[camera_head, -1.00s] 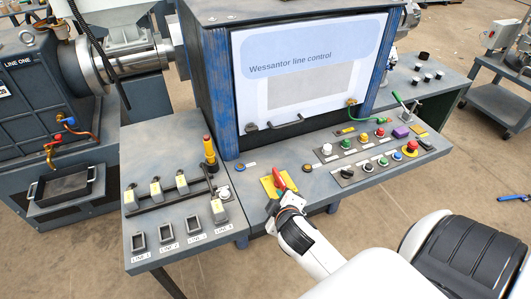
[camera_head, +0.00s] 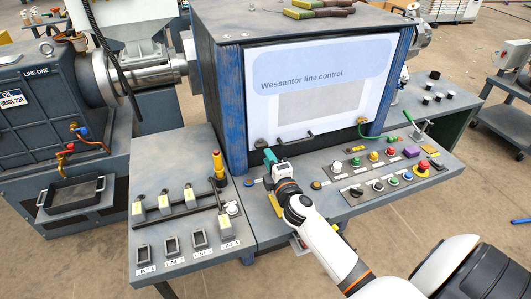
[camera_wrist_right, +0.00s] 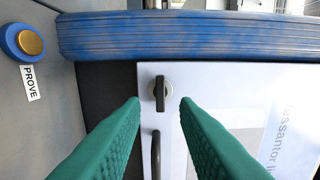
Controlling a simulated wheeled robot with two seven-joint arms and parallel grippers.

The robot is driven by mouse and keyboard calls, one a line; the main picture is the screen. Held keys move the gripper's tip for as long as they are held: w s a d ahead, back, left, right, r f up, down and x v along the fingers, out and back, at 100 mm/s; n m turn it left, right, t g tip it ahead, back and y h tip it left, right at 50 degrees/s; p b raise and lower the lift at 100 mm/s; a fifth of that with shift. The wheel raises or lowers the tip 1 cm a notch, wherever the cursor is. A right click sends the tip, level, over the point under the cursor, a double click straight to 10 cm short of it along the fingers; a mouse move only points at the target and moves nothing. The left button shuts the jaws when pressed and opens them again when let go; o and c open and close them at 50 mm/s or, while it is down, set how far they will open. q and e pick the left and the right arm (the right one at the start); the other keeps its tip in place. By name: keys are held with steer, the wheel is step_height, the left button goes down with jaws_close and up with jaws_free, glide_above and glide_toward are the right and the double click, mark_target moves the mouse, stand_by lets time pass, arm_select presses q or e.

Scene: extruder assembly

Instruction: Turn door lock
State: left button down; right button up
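The door lock is a small dark turn-knob on a light round base at the lower left corner of the white cabinet door. It shows in the right wrist view (camera_wrist_right: 159,93) and in the head view (camera_head: 261,143). Its knob lies along the picture's vertical in the wrist view. My right gripper (camera_head: 269,156) is just in front of the panel beside the lock. In the wrist view its green fingers (camera_wrist_right: 160,103) are apart, with the lock between their tips in the picture and nothing held. Contact is not visible. My left gripper is out of view.
The white door (camera_head: 320,85) has a dark handle (camera_head: 296,137) right of the lock. A blue post (camera_wrist_right: 190,37) borders the door. A PROVE button (camera_wrist_right: 30,42) sits nearby. Below are several console buttons (camera_head: 392,180). My forearm partly covers a yellow plate (camera_head: 276,206).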

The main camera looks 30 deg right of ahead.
mark_target(263, 147)
steer(key=x, duration=0.4)
steer(key=shift+w+b, duration=0.15)
steer(key=shift+b, duration=0.15)
jaws_close()
